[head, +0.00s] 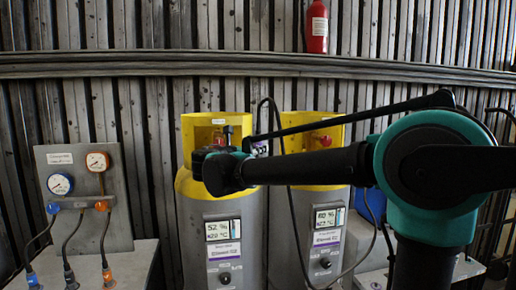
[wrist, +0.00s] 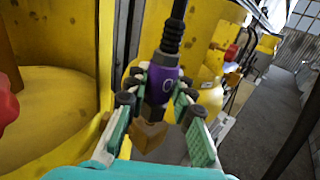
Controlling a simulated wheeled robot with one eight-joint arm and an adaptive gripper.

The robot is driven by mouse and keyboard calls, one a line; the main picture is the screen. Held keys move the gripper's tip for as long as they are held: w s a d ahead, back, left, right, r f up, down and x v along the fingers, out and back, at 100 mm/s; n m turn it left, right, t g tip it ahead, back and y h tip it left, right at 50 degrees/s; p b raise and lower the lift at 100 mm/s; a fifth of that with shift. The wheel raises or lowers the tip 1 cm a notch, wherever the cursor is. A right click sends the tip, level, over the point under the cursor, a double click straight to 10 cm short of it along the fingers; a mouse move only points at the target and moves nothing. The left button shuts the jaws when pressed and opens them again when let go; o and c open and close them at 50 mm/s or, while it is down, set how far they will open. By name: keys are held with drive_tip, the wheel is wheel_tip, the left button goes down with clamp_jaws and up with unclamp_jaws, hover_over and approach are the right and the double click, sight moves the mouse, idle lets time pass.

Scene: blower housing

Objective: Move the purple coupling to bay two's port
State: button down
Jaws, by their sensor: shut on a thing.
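The purple coupling (wrist: 162,87) is in my gripper in the wrist view, with a ribbed black cable end above it and a brass-coloured tip below. My gripper (wrist: 158,100) is shut on it, the teal-padded fingers on either side. In the head view my gripper (head: 232,150) is in front of the yellow collars of two tanks, the left tank (head: 190,225) and the right tank (head: 283,235). I cannot tell which port is bay two's; no port shows clearly behind my arm.
A grey panel (head: 80,170) with two gauges and several hoses stands at the left. A black hose (head: 292,205) hangs before the tanks. A red valve knob (head: 322,140) is in the right collar. A red extinguisher (head: 317,30) hangs above. Open floor (wrist: 250,140) shows at the right in the wrist view.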

drive_tip(key=shift+f, duration=0.6)
drive_tip(key=c, duration=1.2)
unclamp_jaws()
drive_tip(key=v, duration=1.2)
drive_tip(key=d+f+m+g+y, duration=0.1)
drive_tip(key=d+f+m+g, duration=0.9)
drive_tip(key=d+f, duration=1.35)
drive_tip(key=s+d+f+m+y, duration=0.4)
drive_tip(key=s+f+m, duration=0.4)
drive_tip(key=f+m, duration=0.2)
drive_tip(key=s+d+f+m+g+y, duration=0.1)
drive_tip(key=s+d+f+m+y, duration=0.2)
drive_tip(key=s+f+m, duration=0.5)
wheel_tip(320, 180, down, 2)
drive_tip(key=shift+s+d+f+m+g+y, duration=0.15)
drive_tip(key=shift+s+d+m+g+y, duration=0.35)
drive_tip(key=shift+m, duration=0.6)
